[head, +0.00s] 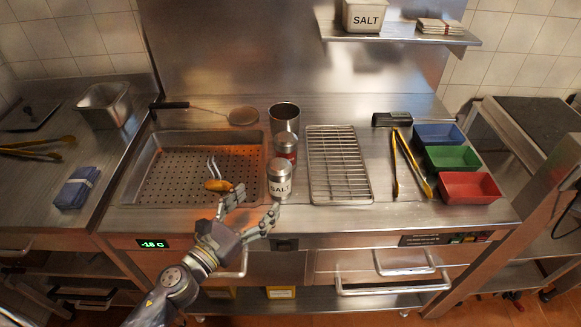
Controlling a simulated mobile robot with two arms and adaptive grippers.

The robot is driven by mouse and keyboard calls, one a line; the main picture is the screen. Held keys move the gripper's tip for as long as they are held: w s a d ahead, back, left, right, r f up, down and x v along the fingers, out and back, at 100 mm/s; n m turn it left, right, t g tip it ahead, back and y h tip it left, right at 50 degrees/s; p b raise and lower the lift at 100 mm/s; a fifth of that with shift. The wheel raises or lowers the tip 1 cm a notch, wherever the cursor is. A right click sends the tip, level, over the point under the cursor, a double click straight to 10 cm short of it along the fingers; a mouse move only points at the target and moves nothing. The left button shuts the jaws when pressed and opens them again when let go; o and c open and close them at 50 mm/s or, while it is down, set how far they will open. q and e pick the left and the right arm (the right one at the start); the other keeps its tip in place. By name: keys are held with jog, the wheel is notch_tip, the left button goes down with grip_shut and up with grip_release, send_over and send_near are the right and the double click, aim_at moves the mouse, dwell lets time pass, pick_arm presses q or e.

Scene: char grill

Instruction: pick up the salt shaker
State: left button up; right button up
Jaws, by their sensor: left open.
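The salt shaker (280,180) is a small metal shaker with a white SALT label and a grey top. It stands upright near the front edge of the steel counter, between the perforated tray and the wire rack. My left gripper (253,204) is open and empty in front of and to the left of the shaker. One finger is near the tray's front edge and the other is just below the shaker. I cannot tell whether that finger touches it. My right gripper is not in view.
A similar shaker with a red band (286,146) and a metal pot (284,118) stand right behind. A perforated tray (165,195) holding a fork and sausage is left; a wire rack (338,165), tongs (397,165) and coloured bins (450,157) are right. A SALT box (365,17) sits on the shelf.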

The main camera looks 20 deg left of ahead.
aim_at(272, 185)
pick_arm(q)
jog(key=x, duration=0.1)
jog(key=p+x, duration=0.1)
jog(key=x, duration=0.2)
jog(key=shift+w+r+p, duration=0.15)
jog(key=shift+r+p, duration=0.1)
jog(key=shift+p, duration=0.1)
jog(key=shift+w+d+f, duration=0.1)
jog(key=shift+w+d, duration=0.05)
jog(key=shift+w, duration=0.15)
jog(key=p+x, duration=0.1)
jog(key=x, duration=0.3)
jog(key=shift+w+f, duration=0.15)
jog(key=shift+w, duration=0.25)
jog(key=shift+w+d+f, duration=0.1)
jog(key=shift+w+d, duration=0.05)
jog(key=shift+w, duration=0.05)
jog(key=shift+c, duration=1.1)
jog(key=shift+s, duration=0.1)
jog(key=c, duration=0.9)
jog(key=shift+c, duration=1.1)
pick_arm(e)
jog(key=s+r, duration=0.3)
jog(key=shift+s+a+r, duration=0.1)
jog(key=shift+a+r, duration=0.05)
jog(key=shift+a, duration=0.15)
